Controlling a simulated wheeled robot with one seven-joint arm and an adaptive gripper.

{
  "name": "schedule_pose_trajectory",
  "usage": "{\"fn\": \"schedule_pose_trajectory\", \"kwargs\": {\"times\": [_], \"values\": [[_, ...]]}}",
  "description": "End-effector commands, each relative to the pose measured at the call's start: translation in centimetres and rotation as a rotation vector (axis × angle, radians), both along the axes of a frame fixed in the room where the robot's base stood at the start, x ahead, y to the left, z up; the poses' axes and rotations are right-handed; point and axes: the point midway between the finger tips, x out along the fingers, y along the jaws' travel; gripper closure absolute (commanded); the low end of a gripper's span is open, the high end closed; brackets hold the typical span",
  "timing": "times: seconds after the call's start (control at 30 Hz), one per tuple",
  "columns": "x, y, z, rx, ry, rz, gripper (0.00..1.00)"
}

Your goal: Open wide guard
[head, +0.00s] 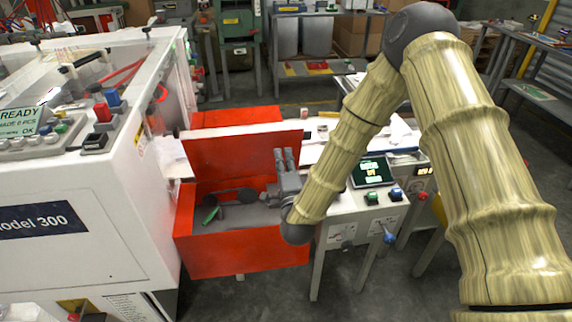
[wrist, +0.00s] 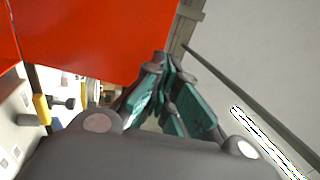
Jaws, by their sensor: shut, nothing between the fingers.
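A red guard (head: 240,163) stands between the white machine on the left and the smaller control unit on the right. It has an upright back panel and a lower front panel (head: 245,254), with a dark, open-topped space between them. In the wrist view, a red panel (wrist: 85,40) fills the upper left. My gripper (head: 283,154) is shut and empty at the right end of the red guard, its fingers pointing up in the head view. In the wrist view, the closed fingertips (wrist: 162,62) are close to the panel's edge; I cannot tell whether they touch.
The white machine (head: 60,225) carries buttons and a small screen. The control unit (head: 360,210) has a screen (head: 372,171) and knobs close to my arm. A green handle-like part (head: 211,214) lies inside the red guard. Grey floor shows in front.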

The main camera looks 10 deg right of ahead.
Motion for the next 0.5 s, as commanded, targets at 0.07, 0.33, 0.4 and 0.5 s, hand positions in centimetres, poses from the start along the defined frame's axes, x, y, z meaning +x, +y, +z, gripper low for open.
{"fn": "schedule_pose_trajectory", "kwargs": {"times": [0.07,0.33,0.4,0.5], "values": [[1.3,0.1,0.7,-0.001,-0.002,0.000,1.00],[5.0,0.2,1.5,-0.002,0.000,-0.001,1.00],[5.6,0.3,1.6,-0.002,0.002,0.000,1.00],[6.2,0.3,1.7,-0.002,0.001,0.000,1.00]]}}
